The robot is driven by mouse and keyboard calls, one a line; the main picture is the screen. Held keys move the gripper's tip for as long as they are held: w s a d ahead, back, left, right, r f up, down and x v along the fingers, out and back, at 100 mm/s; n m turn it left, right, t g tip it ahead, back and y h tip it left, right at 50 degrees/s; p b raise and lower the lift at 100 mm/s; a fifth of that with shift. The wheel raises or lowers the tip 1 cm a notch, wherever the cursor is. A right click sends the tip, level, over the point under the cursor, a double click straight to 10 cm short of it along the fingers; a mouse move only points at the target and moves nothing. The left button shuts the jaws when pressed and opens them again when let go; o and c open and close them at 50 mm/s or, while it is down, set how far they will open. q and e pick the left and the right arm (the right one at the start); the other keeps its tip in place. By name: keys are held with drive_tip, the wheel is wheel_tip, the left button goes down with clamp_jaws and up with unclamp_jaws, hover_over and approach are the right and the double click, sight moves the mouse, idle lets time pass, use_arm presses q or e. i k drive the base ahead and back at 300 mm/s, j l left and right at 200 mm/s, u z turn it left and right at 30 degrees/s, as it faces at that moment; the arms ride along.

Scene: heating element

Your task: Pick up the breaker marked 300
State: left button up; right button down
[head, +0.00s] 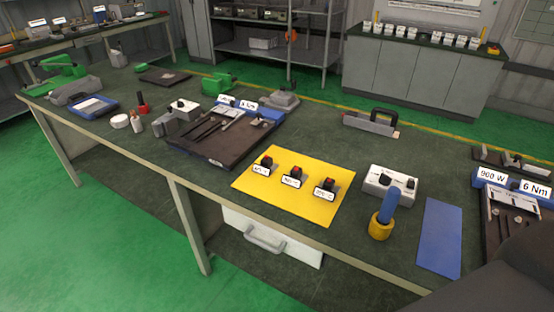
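Three small black breakers with red tops sit in a row on a yellow mat (261,191) near the table's front edge. They are a left breaker (266,160), a middle breaker (297,172) and a right breaker (328,184). Each has a white label in front of it. The label print is too small to read, so I cannot tell which breaker is marked 300. Neither of my grippers is in view. A dark arm part of mine covers the bottom right corner.
Right of the mat stand a white switch box (390,184), a blue-handled tool in a yellow base (380,227) and a blue mat (440,236). A dark tray (215,150) lies left. A tray marked 900 W and 6 Nm (510,189) is far right.

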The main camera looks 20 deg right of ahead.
sight(294, 178)
drive_tip(key=i+j, duration=0.45)
drive_tip(key=j, duration=0.2)
drive_tip(key=z, duration=2.1)
